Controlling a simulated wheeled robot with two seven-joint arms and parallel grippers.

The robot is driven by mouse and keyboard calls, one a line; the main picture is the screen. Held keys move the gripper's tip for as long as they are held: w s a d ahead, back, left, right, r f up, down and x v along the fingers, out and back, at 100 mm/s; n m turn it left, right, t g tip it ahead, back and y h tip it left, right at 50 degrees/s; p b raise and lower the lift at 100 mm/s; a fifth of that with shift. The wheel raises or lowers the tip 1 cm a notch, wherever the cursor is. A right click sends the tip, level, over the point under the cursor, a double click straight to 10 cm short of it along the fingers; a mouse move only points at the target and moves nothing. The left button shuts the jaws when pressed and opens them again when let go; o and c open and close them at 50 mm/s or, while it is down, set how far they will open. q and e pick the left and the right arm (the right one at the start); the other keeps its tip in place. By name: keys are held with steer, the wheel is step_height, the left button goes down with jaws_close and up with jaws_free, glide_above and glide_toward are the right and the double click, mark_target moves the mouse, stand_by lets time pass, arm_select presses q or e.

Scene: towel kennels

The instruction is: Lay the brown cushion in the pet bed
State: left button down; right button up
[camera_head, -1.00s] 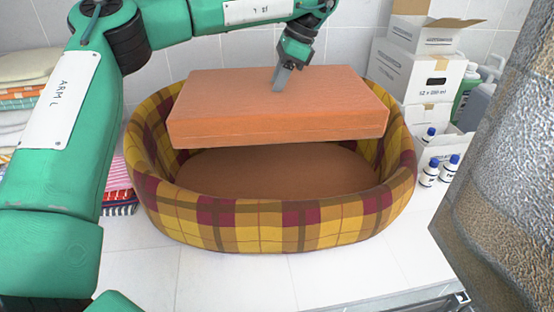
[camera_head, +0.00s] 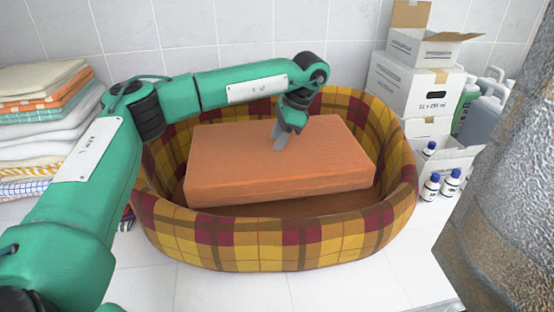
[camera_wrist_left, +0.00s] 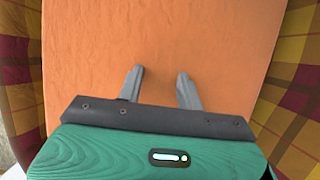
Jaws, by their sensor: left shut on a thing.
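The brown cushion (camera_head: 270,165) is a thick orange-brown block. It hangs within the rim of the pet bed (camera_head: 270,245), a yellow and maroon plaid oval, slightly tilted, with the bed floor showing below its front edge. My left gripper (camera_head: 279,143) is shut on the cushion from above, near its middle. In the left wrist view the fingers (camera_wrist_left: 160,85) press into the cushion top (camera_wrist_left: 160,40), with the plaid wall on both sides. Whether the cushion's underside touches the bed floor is hidden. My right gripper is not in view.
Folded towels (camera_head: 45,110) are stacked at the left. White boxes (camera_head: 410,85), small bottles (camera_head: 440,185) and jugs (camera_head: 485,105) stand at the right. A rough grey-brown surface (camera_head: 510,190) fills the near right. The white counter is clear in front of the bed.

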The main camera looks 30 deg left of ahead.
arm_select(q)
step_height(320, 180, down, 3)
steer(key=shift+a, duration=0.1)
steer(key=shift+f, duration=1.9)
steer(key=c, duration=0.9)
jaws_free()
steer(key=shift+r, duration=0.1)
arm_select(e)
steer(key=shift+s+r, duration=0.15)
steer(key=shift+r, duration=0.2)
arm_select(q)
steer(key=shift+w+d+r, duration=0.15)
steer(key=shift+d+r, duration=0.05)
steer(key=shift+r, duration=0.25)
steer(key=b+v, duration=0.1)
steer(key=v, duration=0.8)
steer(key=shift+d+r, duration=0.1)
steer(key=shift+r, duration=0.25)
steer(key=shift+w+d+r, duration=0.2)
steer(key=shift+r, duration=0.4)
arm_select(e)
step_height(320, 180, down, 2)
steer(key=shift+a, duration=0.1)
